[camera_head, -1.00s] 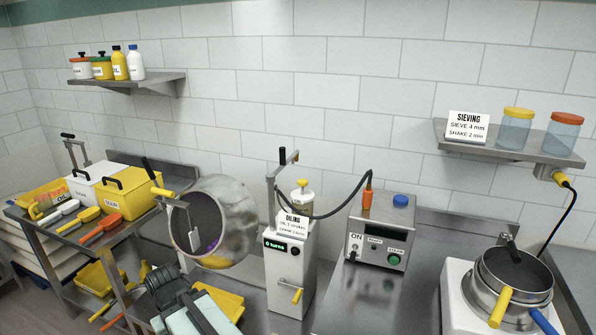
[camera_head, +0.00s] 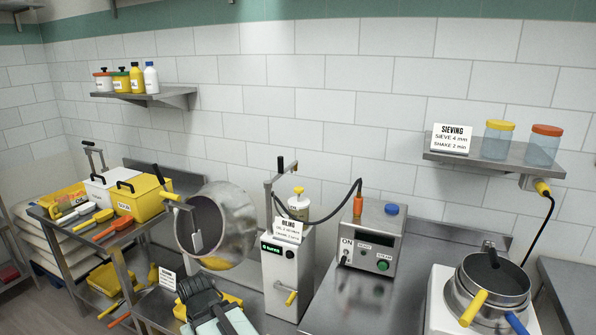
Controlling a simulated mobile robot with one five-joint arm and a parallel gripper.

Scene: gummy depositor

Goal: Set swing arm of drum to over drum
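The round steel drum (camera_head: 232,222) stands at left of centre, its dark mouth turned to the left and front. A bracket with a yellow handle (camera_head: 171,196) and a grey paddle (camera_head: 196,241) is at its mouth. Right of the drum, a post carries a metal swing arm (camera_head: 281,172) with a black knob, above the white oiling unit (camera_head: 287,280). From this view I cannot tell that the arm is over the drum. My gripper (camera_head: 195,288), dark and low in front of the drum, is apart from both; its fingers are unclear.
A control box (camera_head: 370,240) with a black hose stands right of the oiling unit. A sieve pan (camera_head: 492,277) is at far right. Yellow tubs (camera_head: 139,200) and scoops crowd the left bench. Shelves (camera_head: 505,158) hang on the wall. Bare steel counter (camera_head: 345,300) lies front centre.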

